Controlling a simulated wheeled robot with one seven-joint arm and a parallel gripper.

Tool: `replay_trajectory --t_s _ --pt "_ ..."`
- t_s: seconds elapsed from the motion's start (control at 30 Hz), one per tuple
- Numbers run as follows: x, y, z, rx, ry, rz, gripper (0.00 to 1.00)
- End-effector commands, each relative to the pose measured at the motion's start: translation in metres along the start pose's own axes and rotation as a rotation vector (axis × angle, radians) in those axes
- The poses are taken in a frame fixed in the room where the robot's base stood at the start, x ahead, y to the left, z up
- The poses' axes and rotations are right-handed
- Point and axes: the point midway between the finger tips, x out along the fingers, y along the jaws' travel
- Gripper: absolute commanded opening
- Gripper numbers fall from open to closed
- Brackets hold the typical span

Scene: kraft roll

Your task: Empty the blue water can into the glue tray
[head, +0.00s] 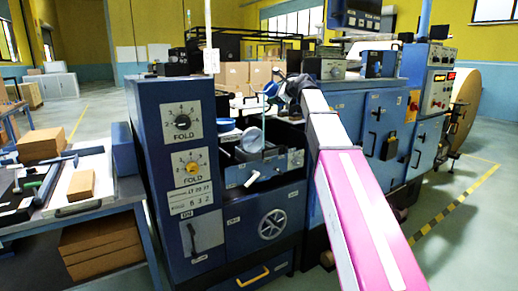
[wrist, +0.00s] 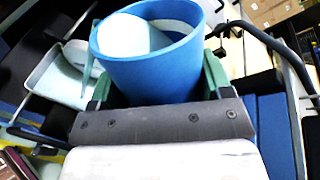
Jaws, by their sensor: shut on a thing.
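The blue water can (wrist: 150,72) fills the upper middle of the wrist view, its open mouth showing a pale, smooth surface inside; I cannot tell whether that is water. My gripper (wrist: 158,92) is shut on the can, with green fingers at either side of it. In the head view the can (head: 270,89) is small, held above the machine's open bay at the end of my arm, beside my gripper (head: 284,91). A pale grey tray (wrist: 52,84), probably the glue tray, lies left of and below the can in the wrist view, partly hidden by it.
The blue machine cabinet (head: 180,190) with fold dials stands left of the bay. A dark curved bar or hose (wrist: 270,45) runs close to the can's right. A side table (head: 100,200) holds boxes and tools.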

Motion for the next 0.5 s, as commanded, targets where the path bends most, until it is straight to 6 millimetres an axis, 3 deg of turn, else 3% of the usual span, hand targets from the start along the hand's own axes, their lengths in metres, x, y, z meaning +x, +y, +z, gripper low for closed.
replay_trajectory --t_s 0.5 --pt "-0.0010 -0.0029 0.0025 -0.052 0.022 -0.001 0.37"
